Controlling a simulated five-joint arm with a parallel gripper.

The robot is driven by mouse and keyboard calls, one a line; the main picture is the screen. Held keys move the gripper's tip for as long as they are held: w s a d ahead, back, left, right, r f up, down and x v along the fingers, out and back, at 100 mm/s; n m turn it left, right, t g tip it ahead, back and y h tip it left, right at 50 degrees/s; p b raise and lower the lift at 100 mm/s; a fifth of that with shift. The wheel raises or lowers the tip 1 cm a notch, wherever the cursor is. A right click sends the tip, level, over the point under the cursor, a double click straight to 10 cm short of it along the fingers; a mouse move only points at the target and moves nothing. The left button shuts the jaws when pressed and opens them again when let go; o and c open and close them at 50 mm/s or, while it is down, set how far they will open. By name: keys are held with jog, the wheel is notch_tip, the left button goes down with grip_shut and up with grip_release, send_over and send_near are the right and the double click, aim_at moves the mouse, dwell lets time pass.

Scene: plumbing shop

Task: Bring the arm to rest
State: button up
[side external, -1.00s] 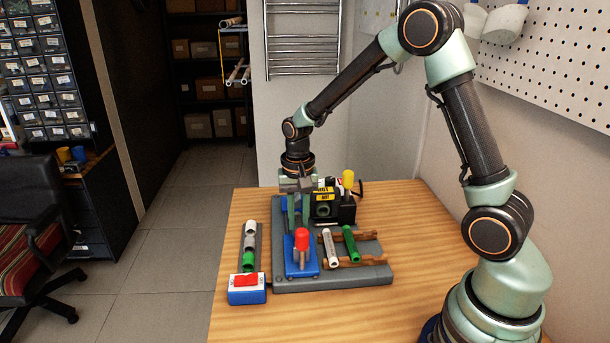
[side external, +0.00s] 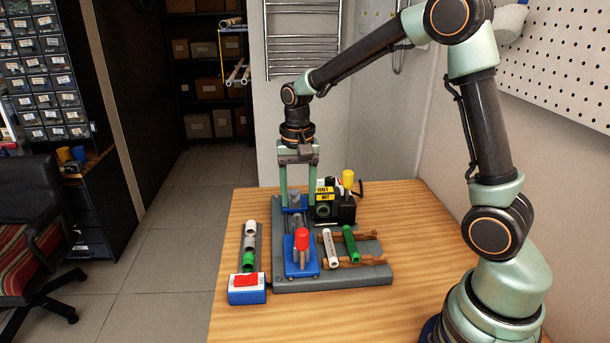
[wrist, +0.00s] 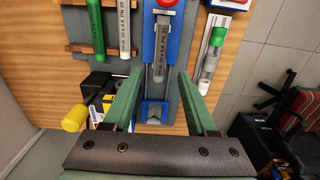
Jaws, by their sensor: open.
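My gripper (side external: 298,192) is open, its two green fingers pointing down above the far end of the blue clamp fixture. In the wrist view my gripper (wrist: 176,98) has its fingers spread, with nothing held between them. A grey pipe (wrist: 160,58) lies in the blue clamp (wrist: 172,40) below and beyond the fingertips. In the side view that clamp has a red-topped lever (side external: 302,240). I cannot tell whether the fingertips touch the far blue block (side external: 294,205).
A black machine with a yellow knob (side external: 348,178) stands close right of the fingers. A white pipe (side external: 330,248) and a green pipe (side external: 351,244) lie on a wooden rack. A grey holder with pipe pieces (side external: 249,245) is at left. The table's right side (side external: 425,215) is clear.

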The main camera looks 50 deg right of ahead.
notch_tip(320, 180, up, 6)
jog(key=s+a+r+n+t, duration=0.2)
jog(key=s+n, duration=0.2)
jog(key=s, duration=0.2)
jog(key=s+a+r+n+t, duration=0.2)
jog(key=s+n+t, duration=0.1)
jog(key=s+n, duration=0.2)
jog(key=shift+s+r+t, duration=0.2)
jog(key=shift+s+t, duration=0.1)
jog(key=shift+s, duration=0.45)
